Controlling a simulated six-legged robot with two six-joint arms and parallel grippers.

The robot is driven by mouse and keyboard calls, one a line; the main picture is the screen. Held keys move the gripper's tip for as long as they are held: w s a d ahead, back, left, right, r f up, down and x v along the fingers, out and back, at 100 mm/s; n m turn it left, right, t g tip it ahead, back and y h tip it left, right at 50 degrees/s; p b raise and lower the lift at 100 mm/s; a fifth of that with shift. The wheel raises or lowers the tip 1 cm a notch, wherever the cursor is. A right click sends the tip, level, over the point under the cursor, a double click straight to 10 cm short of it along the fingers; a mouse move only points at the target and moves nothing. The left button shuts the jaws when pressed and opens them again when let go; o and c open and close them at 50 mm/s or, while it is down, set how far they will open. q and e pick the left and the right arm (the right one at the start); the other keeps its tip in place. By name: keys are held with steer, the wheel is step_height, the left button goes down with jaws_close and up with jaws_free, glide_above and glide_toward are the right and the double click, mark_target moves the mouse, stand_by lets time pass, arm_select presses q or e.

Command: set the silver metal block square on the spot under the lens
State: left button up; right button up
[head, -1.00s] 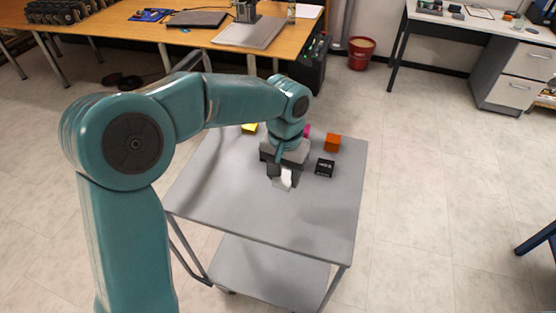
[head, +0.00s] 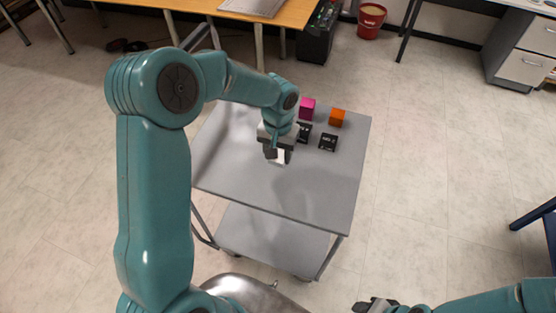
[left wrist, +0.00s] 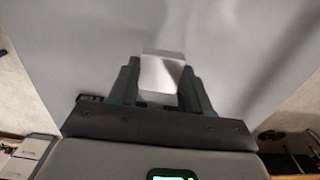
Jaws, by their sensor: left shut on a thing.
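The silver metal block (head: 279,157) shows as a small pale piece below my left gripper (head: 275,152) in the head view, over the grey cart top. In the left wrist view the block (left wrist: 161,72) sits between the two dark fingers of the left gripper (left wrist: 161,85), which is shut on it. Whether the block touches the cart top cannot be told. My right gripper (head: 374,305) is at the bottom edge of the head view, partly cut off, and its fingers cannot be made out. The lens and the spot under it are not in view.
The grey cart (head: 310,190) carries a magenta cube (head: 307,108), an orange cube (head: 337,118) and two small black boxes (head: 328,142) along its far side. Its near part is bare. A wooden desk (head: 290,14) stands behind, with a red bucket (head: 371,20) beyond.

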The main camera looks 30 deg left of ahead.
mark_target(278, 170)
arm_select(q)
step_height(278, 170, down, 5)
steer(key=shift+r, duration=0.1)
stand_by(0.3)
steer(key=o, duration=1.2)
